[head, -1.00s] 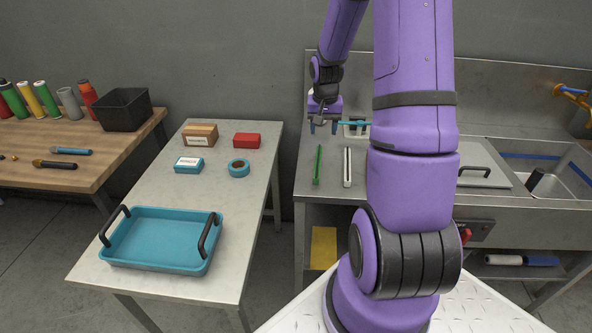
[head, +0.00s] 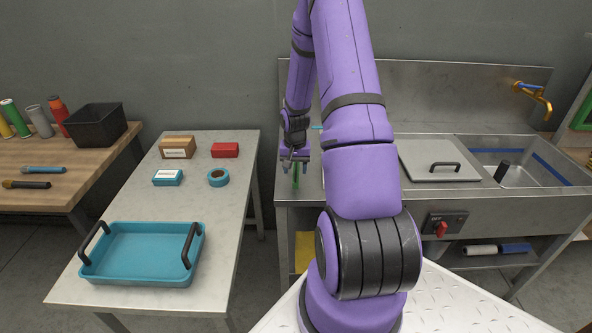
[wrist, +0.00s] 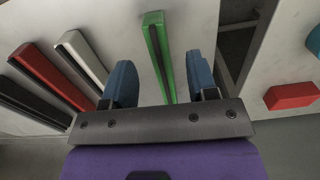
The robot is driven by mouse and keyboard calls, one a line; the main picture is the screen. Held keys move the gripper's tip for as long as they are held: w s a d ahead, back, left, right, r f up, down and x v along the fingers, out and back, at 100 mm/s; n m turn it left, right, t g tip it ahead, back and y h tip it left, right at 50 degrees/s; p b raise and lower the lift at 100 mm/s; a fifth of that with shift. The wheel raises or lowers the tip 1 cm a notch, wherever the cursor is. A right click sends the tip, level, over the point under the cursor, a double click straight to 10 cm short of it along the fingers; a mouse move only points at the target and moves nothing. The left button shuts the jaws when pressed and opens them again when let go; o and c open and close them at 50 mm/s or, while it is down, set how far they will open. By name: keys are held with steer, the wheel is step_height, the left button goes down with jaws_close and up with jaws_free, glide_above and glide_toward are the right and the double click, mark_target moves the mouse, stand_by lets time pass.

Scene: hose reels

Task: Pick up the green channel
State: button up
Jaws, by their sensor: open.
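The green channel (wrist: 158,52) is a long narrow bar lying on the steel counter. In the wrist view it lies between the two blue fingers of my gripper (wrist: 161,78), apart from both, nearer the right one. In the head view my gripper (head: 295,165) points down over the counter's left end, and a bit of the green channel (head: 296,180) shows below it. My gripper is open and empty. The height of the fingers above the channel is hard to tell.
A white channel (wrist: 83,58), a red one (wrist: 48,72) and a black one lie left of the green one in the wrist view. A pale table (head: 215,240) with a teal tray (head: 150,279), boxes and tape stands left, across a gap. A sink (head: 520,172) is at right.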

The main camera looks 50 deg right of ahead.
mark_target(296, 178)
steer(key=shift+s+a+f, duration=0.1)
steer(key=shift+f, duration=1.05)
steer(key=shift+s+a+f, duration=0.1)
steer(key=shift+f, duration=1.05)
steer(key=c, duration=0.9)
